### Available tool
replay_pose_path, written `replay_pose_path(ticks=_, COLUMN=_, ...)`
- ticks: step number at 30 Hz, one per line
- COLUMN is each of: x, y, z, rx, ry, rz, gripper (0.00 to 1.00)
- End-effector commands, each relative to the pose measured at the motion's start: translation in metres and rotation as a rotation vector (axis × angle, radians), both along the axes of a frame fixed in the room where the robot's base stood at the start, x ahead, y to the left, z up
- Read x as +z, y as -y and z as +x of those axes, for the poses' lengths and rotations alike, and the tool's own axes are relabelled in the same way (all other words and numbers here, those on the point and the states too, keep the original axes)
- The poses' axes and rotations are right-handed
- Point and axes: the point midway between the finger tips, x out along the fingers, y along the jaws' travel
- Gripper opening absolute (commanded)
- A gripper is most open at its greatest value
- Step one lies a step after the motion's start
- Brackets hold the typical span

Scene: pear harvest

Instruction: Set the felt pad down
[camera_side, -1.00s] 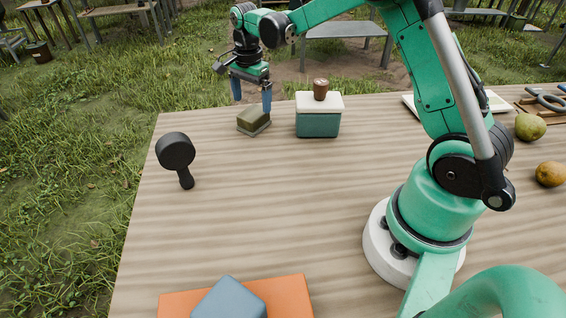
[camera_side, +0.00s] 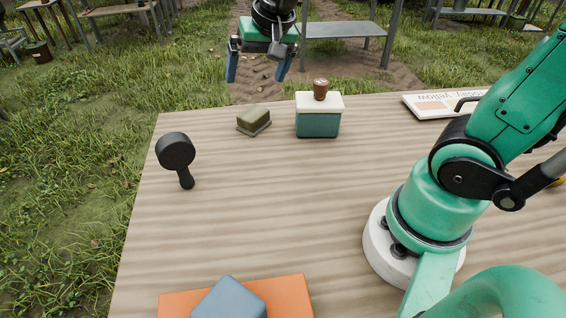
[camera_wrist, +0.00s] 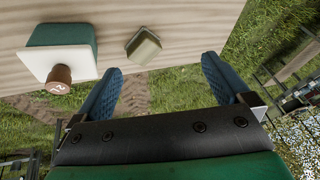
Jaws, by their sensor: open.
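The felt pad (camera_side: 253,120), a small olive-brown block with a grey underside, lies on the wooden table (camera_side: 230,200) near its far edge, left of a green box. It also shows in the wrist view (camera_wrist: 144,46). My gripper (camera_side: 258,77) is open and empty, raised above and beyond the far edge of the table, apart from the pad. Its two blue fingers stand wide apart in the wrist view (camera_wrist: 160,85), with nothing between them.
The green box (camera_side: 318,124) with a white lid and brown knob stands close right of the pad. A black paddle-shaped tool (camera_side: 176,155) is at left. An orange mat (camera_side: 285,295) bearing a blue-grey block (camera_side: 230,300) is in front. A white sign board (camera_side: 425,108) lies at back right.

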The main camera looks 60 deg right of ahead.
Motion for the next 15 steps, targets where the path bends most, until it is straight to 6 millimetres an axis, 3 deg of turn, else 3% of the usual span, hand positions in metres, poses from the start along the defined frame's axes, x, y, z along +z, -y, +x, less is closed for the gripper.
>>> replay_pose_path(ticks=1, x=-0.004, y=-0.008, z=-0.014, rx=0.103, ry=0.041, rz=-0.039, gripper=0.97)
replay_pose_path(ticks=6, x=-0.02, y=-0.023, z=-0.042, rx=0.389, ry=0.158, rz=-0.172, gripper=0.97)
replay_pose_path(ticks=15, x=-0.032, y=-0.029, z=-0.055, rx=0.547, ry=0.224, rz=-0.262, gripper=0.97)
